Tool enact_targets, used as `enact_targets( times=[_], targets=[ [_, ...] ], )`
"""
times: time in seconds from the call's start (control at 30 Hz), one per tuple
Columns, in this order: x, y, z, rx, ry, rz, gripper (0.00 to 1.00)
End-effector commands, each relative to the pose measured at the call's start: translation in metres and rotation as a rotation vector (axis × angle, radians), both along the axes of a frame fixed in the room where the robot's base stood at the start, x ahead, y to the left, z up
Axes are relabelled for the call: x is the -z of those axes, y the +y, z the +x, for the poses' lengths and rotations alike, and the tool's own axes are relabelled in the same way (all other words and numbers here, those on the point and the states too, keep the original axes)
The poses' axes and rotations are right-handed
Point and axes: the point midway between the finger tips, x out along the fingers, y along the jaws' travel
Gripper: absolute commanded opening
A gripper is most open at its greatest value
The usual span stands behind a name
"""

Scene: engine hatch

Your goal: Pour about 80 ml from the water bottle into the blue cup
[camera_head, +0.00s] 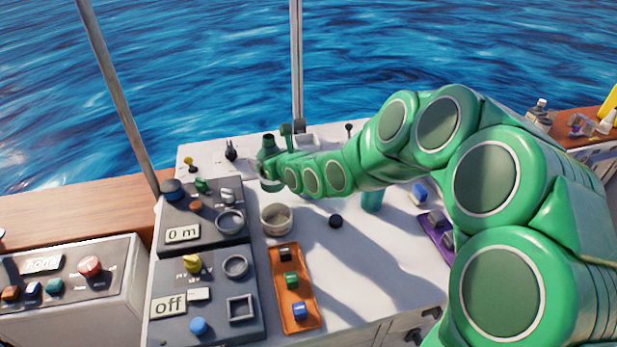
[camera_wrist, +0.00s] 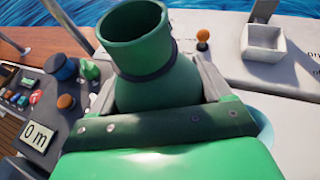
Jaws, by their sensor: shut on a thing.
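My gripper (camera_head: 268,172) is shut on a green bottle (camera_wrist: 150,60), likely the water bottle. In the head view, the bottle (camera_head: 269,145) shows a dark neck and stands roughly upright above the white counter; my gripper hides its middle. In the wrist view, its round mouth is open, with no cap on it; the water level cannot be seen. A teal-blue round thing (camera_head: 371,200), probably the blue cup, stands right of my gripper, partly hidden by my arm. A pale blue rim (camera_wrist: 264,130), perhaps the same cup, shows beside the right finger in the wrist view.
A cream round container (camera_head: 277,219) stands just in front of my gripper. Dark control panels (camera_head: 202,232) lie left, an orange switch strip (camera_head: 292,310) in front. A white square box (camera_wrist: 264,42) and small levers stand behind. The counter right of the cream container is mostly clear.

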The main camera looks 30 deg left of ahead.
Motion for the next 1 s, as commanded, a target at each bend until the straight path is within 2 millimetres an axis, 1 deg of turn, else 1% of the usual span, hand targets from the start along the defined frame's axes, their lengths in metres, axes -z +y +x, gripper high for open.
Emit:
enact_targets(
  times=[0.03, 0.1, 0.2, 0.33, 0.53, 0.8, 1.0],
  targets=[
    [0.01, 0.0, 0.0, 0.001, 0.003, -0.003, 0.35],
    [0.02, 0.0, 0.0, 0.001, 0.005, -0.003, 0.35],
    [0.032, 0.0, 0.0, 0.001, 0.004, -0.004, 0.35],
    [0.042, 0.0, 0.0, 0.002, 0.002, -0.001, 0.35],
    [0.047, 0.0, 0.0, 0.001, 0.0, 0.0, 0.35],
    [0.047, 0.0, 0.0, 0.001, 0.005, 0.002, 0.35],
    [0.046, -0.001, 0.001, 0.003, 0.044, 0.032, 0.35]
  ],
)
